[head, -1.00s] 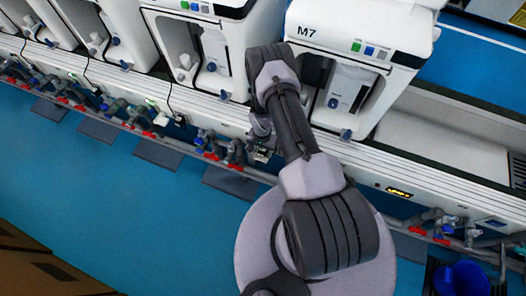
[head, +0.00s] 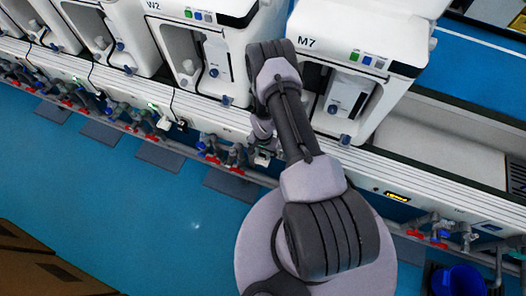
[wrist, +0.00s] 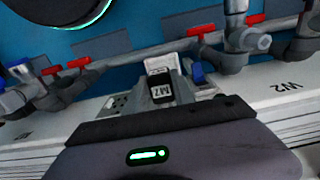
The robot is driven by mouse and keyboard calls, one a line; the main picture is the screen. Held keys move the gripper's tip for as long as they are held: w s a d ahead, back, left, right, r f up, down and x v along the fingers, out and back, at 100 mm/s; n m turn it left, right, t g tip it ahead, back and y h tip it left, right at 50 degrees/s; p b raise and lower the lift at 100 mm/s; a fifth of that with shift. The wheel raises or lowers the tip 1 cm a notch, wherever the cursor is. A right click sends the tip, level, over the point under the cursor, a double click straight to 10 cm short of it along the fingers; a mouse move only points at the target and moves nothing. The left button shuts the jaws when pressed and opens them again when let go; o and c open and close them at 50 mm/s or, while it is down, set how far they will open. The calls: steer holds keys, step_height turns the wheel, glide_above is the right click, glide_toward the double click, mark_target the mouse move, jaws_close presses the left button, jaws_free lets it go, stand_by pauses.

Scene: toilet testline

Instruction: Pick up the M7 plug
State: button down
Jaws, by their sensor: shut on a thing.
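The M7 plug (wrist: 160,91) is a small dark and pale block with an "M7" label, upside down in the wrist view. My gripper (wrist: 163,68) is shut on it, with its pale fingers on either side. In the head view my gripper (head: 263,156) is small and partly hidden by my arm, at the bench's front edge below and left of the white M7 machine (head: 395,60). The plug cannot be made out clearly there. I cannot tell whether the plug touches a socket.
Grey pipes with red valve handles (head: 233,169) run along the bench front. The W2 machine (head: 197,55) stands left of M7. Blue floor (head: 120,215) is open at left; a blue bucket (head: 458,280) stands lower right.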

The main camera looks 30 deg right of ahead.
steer(key=s+a+r+p, duration=0.1)
steer(key=s+a+p, duration=0.3)
steer(key=s, duration=1)
steer(key=shift+a, duration=0.75)
steer(key=shift+s+r, duration=0.1)
steer(key=w+a, duration=0.2)
steer(key=shift+w, duration=0.3)
steer(key=shift+d, duration=0.1)
steer(key=w+d+f+b, duration=0.1)
steer(key=d+f+b, duration=0.1)
steer(key=d+b, duration=0.2)
steer(key=w+d+f+b, duration=0.2)
steer(key=d+f+b, duration=0.1)
steer(key=d, duration=0.5)
steer(key=shift+w+b, duration=0.25)
steer(key=shift+b, duration=0.3)
